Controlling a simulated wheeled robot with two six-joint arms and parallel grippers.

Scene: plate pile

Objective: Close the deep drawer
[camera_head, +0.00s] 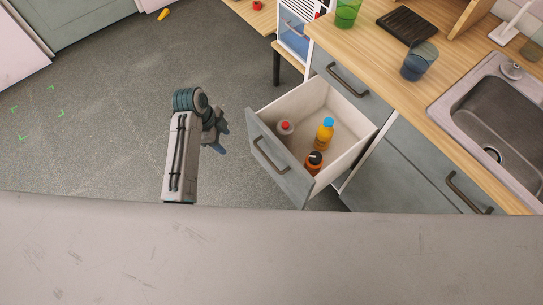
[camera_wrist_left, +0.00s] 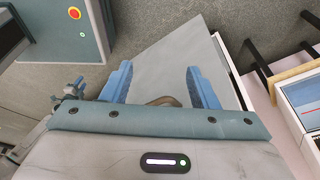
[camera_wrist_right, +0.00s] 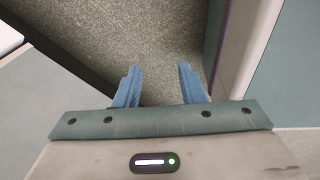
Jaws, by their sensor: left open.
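The deep drawer (camera_head: 280,168) is pulled out from the grey cabinet, with its front panel facing left. Its dark bar handle (camera_head: 270,157) is on the front. Inside stand an orange bottle with a blue cap (camera_head: 325,133), a bottle with a dark body and orange cap (camera_head: 313,162), and a pale one with a red cap (camera_head: 285,128). My left gripper (camera_head: 219,141) is open, left of the drawer front and apart from it. In the left wrist view its fingers (camera_wrist_left: 160,85) frame the grey front panel and part of the handle (camera_wrist_left: 164,101). My right gripper (camera_wrist_right: 161,86) is open and empty.
A wooden counter (camera_head: 385,75) above the drawer carries a blue cup (camera_head: 419,62), a green cup (camera_head: 347,12) and a dark tray (camera_head: 407,26). A sink (camera_head: 495,110) is at the right. The grey floor (camera_head: 100,110) left of the drawer is mostly clear.

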